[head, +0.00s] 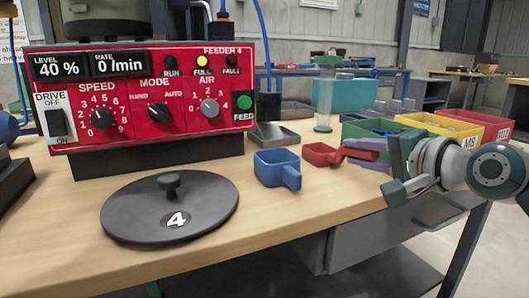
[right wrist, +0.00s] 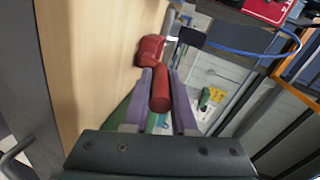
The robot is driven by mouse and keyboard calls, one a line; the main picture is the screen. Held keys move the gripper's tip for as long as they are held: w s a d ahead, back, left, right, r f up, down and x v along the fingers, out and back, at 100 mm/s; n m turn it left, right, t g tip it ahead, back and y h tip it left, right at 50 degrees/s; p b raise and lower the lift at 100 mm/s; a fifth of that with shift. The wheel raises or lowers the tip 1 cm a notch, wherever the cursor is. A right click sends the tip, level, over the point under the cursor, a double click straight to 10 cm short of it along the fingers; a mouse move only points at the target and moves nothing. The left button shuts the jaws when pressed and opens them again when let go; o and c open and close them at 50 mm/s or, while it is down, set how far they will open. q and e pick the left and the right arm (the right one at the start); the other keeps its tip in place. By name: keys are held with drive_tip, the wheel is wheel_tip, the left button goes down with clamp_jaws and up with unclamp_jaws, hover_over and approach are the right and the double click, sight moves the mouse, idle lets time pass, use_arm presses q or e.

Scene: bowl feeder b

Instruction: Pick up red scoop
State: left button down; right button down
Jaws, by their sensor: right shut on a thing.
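The red scoop (head: 320,154) is at the right part of the wooden table, to the right of the blue scoop (head: 277,167). My right gripper (head: 366,149) comes in from the right, its purple fingers shut on the red scoop's handle. In the right wrist view the red scoop (right wrist: 150,50) points away from me, and its handle lies between the two fingers of the gripper (right wrist: 160,95). I cannot tell for sure whether the scoop touches the table or is slightly above it. My left gripper is not in view.
Green (head: 372,128), yellow (head: 440,124) and red bins (head: 487,124) stand behind my right gripper. A clear cylinder (head: 325,100) stands behind the scoops. A black lid marked 4 (head: 170,207) lies in front of the red control panel (head: 140,92). The table's front middle is clear.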

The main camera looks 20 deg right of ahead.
drive_tip(key=shift+r, duration=0.1)
wheel_tip(320, 180, up, 20)
drive_tip(key=p, duration=0.9)
